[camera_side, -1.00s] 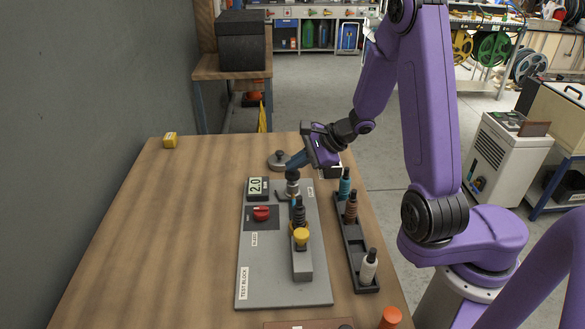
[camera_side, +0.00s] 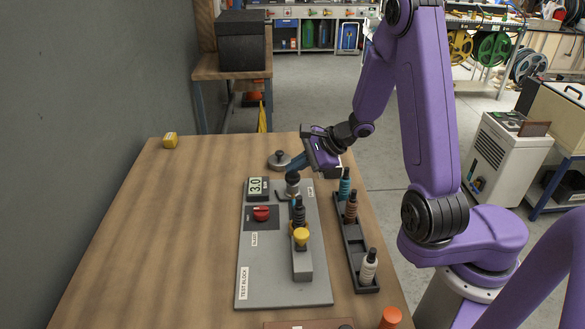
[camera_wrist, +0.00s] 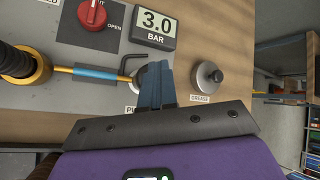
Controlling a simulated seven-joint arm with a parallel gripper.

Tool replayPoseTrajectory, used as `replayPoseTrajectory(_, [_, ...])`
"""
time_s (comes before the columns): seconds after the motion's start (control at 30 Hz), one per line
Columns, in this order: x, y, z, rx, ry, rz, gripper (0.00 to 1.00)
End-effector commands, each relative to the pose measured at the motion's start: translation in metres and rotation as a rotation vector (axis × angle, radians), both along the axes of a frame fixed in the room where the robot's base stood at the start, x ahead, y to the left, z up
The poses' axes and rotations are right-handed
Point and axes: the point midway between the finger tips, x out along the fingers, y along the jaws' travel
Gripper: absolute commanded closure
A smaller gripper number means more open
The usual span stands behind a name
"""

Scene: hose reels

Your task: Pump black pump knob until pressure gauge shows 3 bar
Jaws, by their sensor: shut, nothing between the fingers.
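The pressure gauge (camera_side: 258,188) on the grey test block (camera_side: 262,284) reads 3.0. In the wrist view the gauge (camera_wrist: 154,25) shows 3.0 BAR clearly. The pump (camera_side: 292,186) stands at the far end of the block, and my gripper (camera_side: 292,168) is right above its top. In the wrist view my gripper (camera_wrist: 156,72) has its blue fingers together and hides most of the pump. The black knob itself is mostly hidden behind the fingers, so I cannot tell whether they touch it.
A grey grease pot (camera_side: 279,160) stands just behind the pump. A black rack (camera_side: 352,240) with several bottles is at right.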

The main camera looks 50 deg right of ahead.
Motion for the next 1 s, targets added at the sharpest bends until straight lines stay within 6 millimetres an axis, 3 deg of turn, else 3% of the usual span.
replayPoseTrajectory(0.7, [0.000, -0.001, 0.030, -0.001, 0.000, 0.000, 1.00])
replayPoseTrajectory(1.0, [0.000, 0.000, 0.033, -0.001, 0.001, 0.000, 1.00])
